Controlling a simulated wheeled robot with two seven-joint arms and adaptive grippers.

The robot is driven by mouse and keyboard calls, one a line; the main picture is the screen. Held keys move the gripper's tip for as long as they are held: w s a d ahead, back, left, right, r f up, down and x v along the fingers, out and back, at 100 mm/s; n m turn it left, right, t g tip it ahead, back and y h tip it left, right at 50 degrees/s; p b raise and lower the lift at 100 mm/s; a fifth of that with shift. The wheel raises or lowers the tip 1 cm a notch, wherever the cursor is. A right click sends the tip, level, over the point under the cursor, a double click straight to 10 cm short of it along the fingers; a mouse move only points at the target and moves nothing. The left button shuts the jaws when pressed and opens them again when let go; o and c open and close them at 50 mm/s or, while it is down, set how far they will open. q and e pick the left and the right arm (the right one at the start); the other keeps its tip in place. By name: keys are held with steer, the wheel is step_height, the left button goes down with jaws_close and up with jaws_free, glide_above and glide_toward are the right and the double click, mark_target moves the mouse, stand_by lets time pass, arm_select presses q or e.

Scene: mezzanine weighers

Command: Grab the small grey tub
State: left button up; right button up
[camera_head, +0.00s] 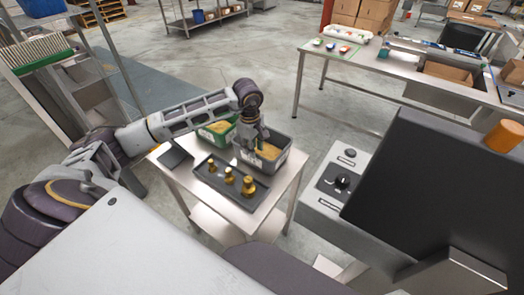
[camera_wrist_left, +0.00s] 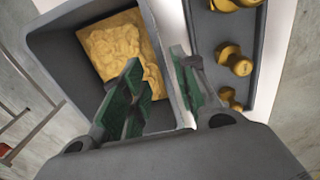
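The small grey tub (camera_head: 284,160) stands at the back right of a small steel table, with yellow-tan contents inside. In the left wrist view the tub (camera_wrist_left: 60,55) fills the left half. My left gripper (camera_head: 254,143) reaches down at the tub's near-left side. In the left wrist view the left gripper (camera_wrist_left: 157,60) is open. One finger overlaps the tub's inside and the other is beyond its wall, with the wall between them. I cannot tell whether either finger touches it. My right gripper is not in view.
A green tub (camera_head: 217,134) with similar contents stands left of the grey one. A dark tray (camera_head: 212,180) holds brass weights (camera_head: 229,175) in front. A dark flat pad (camera_head: 175,155) lies at the table's left. A weigher with a dark panel (camera_head: 415,190) stands right.

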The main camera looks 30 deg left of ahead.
mark_target(254, 162)
arm_select(q)
steer(key=shift+f, duration=0.1)
steer(key=shift+s+f+p, duration=0.1)
steer(key=shift+f+p, duration=0.45)
steer(key=shift+f, duration=1.9)
jaws_close()
